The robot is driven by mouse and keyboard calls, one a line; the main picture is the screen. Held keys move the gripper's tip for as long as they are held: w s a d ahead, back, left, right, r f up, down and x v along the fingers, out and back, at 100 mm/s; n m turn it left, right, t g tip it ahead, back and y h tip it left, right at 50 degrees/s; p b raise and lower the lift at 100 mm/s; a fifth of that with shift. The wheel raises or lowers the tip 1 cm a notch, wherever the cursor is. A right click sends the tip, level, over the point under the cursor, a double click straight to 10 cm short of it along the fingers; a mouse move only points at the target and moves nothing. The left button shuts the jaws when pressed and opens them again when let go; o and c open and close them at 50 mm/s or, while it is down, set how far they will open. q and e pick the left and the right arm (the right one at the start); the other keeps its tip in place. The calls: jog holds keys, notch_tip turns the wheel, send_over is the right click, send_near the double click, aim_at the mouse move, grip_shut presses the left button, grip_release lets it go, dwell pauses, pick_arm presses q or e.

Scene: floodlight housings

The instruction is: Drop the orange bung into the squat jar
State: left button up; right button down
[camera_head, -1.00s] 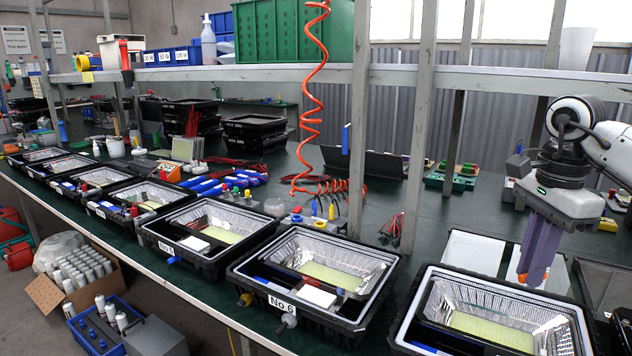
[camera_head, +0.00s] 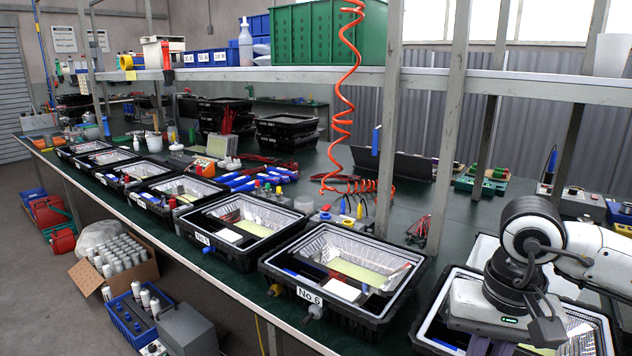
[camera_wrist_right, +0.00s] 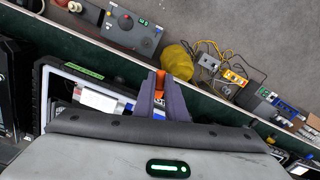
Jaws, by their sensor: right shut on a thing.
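My right gripper (camera_wrist_right: 160,100) is shut on the orange bung (camera_wrist_right: 159,79), which shows between the fingertips in the wrist view. In the head view the right gripper (camera_head: 490,345) is low at the bottom right, over the nearest housing, and the bung is hidden there. A small squat, greyish see-through jar (camera_head: 304,204) stands on the bench behind the No 6 housing, far to the left of the gripper. I cannot tell for certain whether it is the squat jar. My left gripper is not in view.
Black floodlight housings line the front edge, including No 6 (camera_head: 345,270) and No 5 (camera_head: 240,228). An orange coiled hose (camera_head: 345,110) hangs behind them near grey posts (camera_head: 449,130). Blue-handled tools (camera_head: 238,180) lie farther left. Green bench (camera_head: 400,205) shows between.

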jog(key=s+a+f+n, duration=0.2)
jog(key=s+a+n, duration=0.2)
jog(key=s, duration=0.1)
jog(key=shift+a+f, duration=0.25)
jog(key=shift+f, duration=0.1)
